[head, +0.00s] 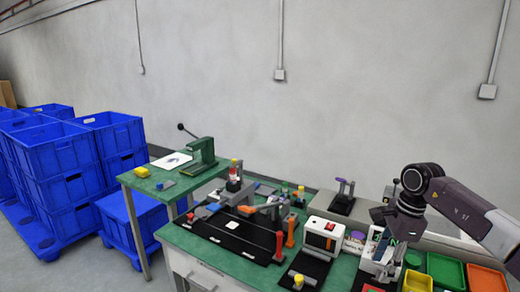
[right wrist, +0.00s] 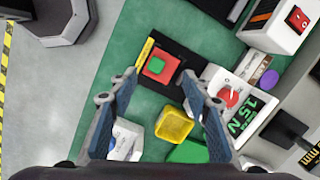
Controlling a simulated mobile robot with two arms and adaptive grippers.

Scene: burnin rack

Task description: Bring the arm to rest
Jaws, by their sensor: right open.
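My right arm comes in from the right in the head view and bends down at a dark joint. Its gripper (head: 380,262) hangs over the right part of the green workbench (head: 190,238). In the right wrist view the two fingers of the right gripper (right wrist: 157,88) are spread apart with nothing held between them. Beyond the fingertips lies a red block with a green top (right wrist: 157,66) on a black plate. A yellow bin (right wrist: 174,124) shows between the fingers, lower down. My left gripper is not in view.
A white box with a red switch (head: 323,236), green bin (head: 446,268) and orange bin (head: 486,279) are near the arm. Blue crates (head: 63,155) stand far left.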

